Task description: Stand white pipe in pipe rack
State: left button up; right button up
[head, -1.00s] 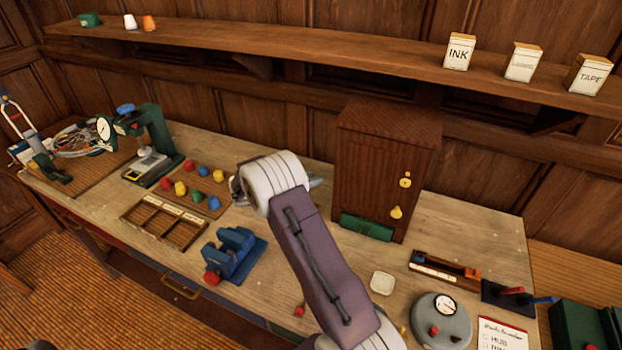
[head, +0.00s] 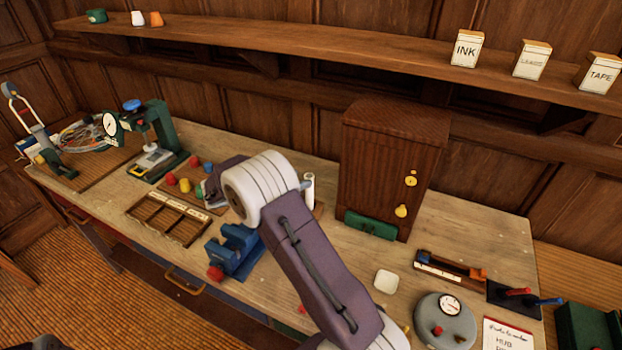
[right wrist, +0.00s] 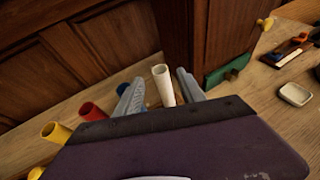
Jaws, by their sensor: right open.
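A white hollow pipe (right wrist: 165,88) stands nearly upright in the right wrist view, between the two grey fingers of my right gripper (right wrist: 160,78). The fingers are apart, one on each side, with a gap visible. The pipe's foot is hidden behind the gripper body. In the head view the white pipe (head: 310,188) shows just right of my wrist, by a brown wooden edge (head: 319,211). Whether that edge is the pipe rack I cannot tell. My right gripper is mostly hidden by its arm there. My left gripper is not in view.
A wooden cabinet (head: 388,165) stands right of the pipe. Red (right wrist: 92,111), yellow (right wrist: 55,132) and blue (right wrist: 122,88) tubes stand left of the gripper. A blue fixture (head: 236,252) and a compartment tray (head: 168,220) lie near the front edge. A white dish (head: 386,281) sits right.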

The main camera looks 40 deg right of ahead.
jog(key=v, duration=0.3)
jog(key=shift+s+a+r, duration=0.1)
jog(key=shift+a+r, duration=0.1)
jog(key=shift+a, duration=0.15)
jog(key=s+a+f+m+y, duration=0.3)
jog(key=s+a+m+y, duration=0.1)
jog(key=s+a+m, duration=0.1)
jog(key=s+a+f+m+y, duration=0.4)
jog(key=s+a+m+y, duration=0.1)
jog(key=s+m, duration=0.3)
jog(key=s+a+f+m+y, duration=0.3)
jog(key=s+a+m+y, duration=0.1)
jog(key=s, duration=0.4)
jog(key=shift+a+f+m+y, duration=0.25)
jog(key=shift+a+m+y, duration=0.15)
jog(key=shift+a+m, duration=0.65)
jog(key=shift+d, duration=0.15)
jog(key=shift+s, duration=0.1)
